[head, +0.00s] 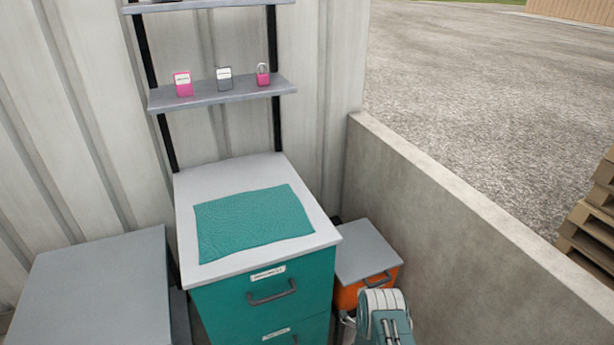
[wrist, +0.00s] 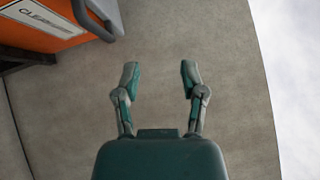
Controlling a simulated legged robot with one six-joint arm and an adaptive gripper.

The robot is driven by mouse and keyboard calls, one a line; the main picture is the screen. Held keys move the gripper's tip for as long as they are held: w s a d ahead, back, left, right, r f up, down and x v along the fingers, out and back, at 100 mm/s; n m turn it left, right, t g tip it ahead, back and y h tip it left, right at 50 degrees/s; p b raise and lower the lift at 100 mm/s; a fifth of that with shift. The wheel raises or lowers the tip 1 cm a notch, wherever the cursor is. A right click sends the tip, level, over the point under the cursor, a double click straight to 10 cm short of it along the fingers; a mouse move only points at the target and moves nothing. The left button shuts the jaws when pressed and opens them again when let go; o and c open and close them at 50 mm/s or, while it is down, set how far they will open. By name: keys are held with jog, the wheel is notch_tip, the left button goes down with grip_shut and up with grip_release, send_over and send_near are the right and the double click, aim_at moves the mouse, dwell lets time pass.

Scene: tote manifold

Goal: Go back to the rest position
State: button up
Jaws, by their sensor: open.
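My gripper (wrist: 160,82) shows in the wrist view with its two fingers spread apart and nothing between them. Behind the fingers is a plain concrete surface. In the head view my arm (head: 384,318) shows at the bottom, right of centre, in front of the orange drawer unit (head: 347,296); the fingers cannot be made out there. A corner of the orange unit (wrist: 50,35) with a label and a dark handle shows at the top left of the wrist view.
A teal cabinet (head: 262,306) with a white top carries a flat teal mat (head: 254,222). A shelf (head: 222,94) above holds small pink and grey items. A grey-topped surface (head: 97,290) stands at left. A low concrete wall (head: 450,235) runs along the right; pallets (head: 592,225) lie beyond.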

jog(key=w+a+r+n+g+y, duration=0.1)
jog(key=w+r+n+y, duration=0.3)
jog(key=r, duration=0.7)
jog(key=w+a+r+n+g+h, duration=0.1)
jog(key=w+a+r+n, duration=0.1)
jog(key=w+r, duration=0.65)
jog(key=s+a+r+n+g+y, duration=0.2)
jog(key=s+r+n, duration=0.15)
jog(key=r, duration=0.65)
jog(key=s+a+r+n+g+y, duration=0.1)
jog(key=s+r+n+y, duration=0.3)
jog(key=r, duration=0.7)
jog(key=s+a+r+n+g, duration=0.1)
jog(key=s+r+n, duration=0.1)
jog(key=s+r, duration=0.35)
jog(key=s+r+n+g+h, duration=0.1)
jog(key=s+r+n+g, duration=0.1)
jog(key=s, duration=0.6)
jog(key=s+a+r+n+g, duration=0.1)
jog(key=s+r+n, duration=0.15)
jog(key=s, duration=0.35)
jog(key=s+n+g, duration=0.3)
jog(key=s+n, duration=0.1)
jog(key=s, duration=1.8)
jog(key=shift+r+n, duration=0.3)
jog(key=shift+r, duration=0.1)
jog(key=shift+d, duration=0.1)
